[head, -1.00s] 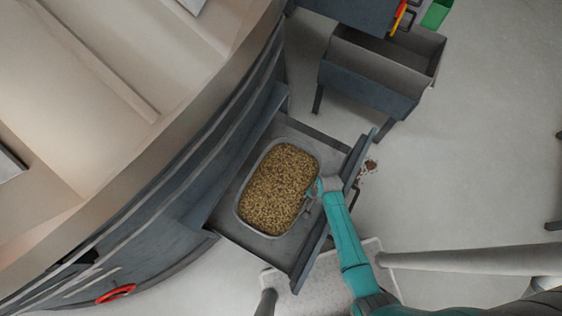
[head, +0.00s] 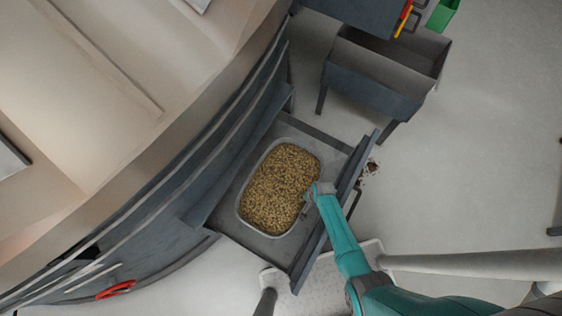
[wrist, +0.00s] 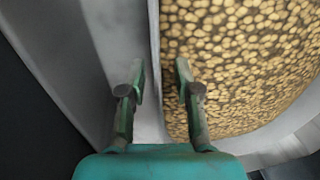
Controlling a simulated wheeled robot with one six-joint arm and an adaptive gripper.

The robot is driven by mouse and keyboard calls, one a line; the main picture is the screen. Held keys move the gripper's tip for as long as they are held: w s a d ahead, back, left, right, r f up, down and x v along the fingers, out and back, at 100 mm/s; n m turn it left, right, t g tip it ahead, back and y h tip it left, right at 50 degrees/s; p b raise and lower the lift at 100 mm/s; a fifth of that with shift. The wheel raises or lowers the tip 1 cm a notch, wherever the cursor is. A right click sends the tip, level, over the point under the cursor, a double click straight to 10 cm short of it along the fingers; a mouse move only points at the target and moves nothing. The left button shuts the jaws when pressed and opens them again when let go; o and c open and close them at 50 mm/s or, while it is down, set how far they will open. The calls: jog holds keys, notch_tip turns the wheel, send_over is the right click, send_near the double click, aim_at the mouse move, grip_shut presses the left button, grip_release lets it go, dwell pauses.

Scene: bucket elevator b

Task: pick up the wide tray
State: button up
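The wide tray (head: 243,220) is a grey, rounded rectangular tray filled with tan pellets. It sits in an open drawer (head: 325,150) of the large machine. My gripper (head: 308,203) is at the tray's right-hand rim in the head view. In the wrist view, my gripper (wrist: 160,85) has its two fingers apart, one on each side of the tray's rim (wrist: 154,60). The right finger is over the pellets and the left finger is outside the wall. A gap shows between each finger and the rim.
The drawer's raised front panel (head: 335,215) stands close to my gripper. A dark metal trough on legs (head: 375,85) stands beyond the drawer. A perforated step (head: 330,280) lies below the drawer. The floor at right (head: 470,170) is mostly clear.

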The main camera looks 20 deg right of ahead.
jog(key=shift+f, duration=0.25)
dwell(0.6)
grip_shut()
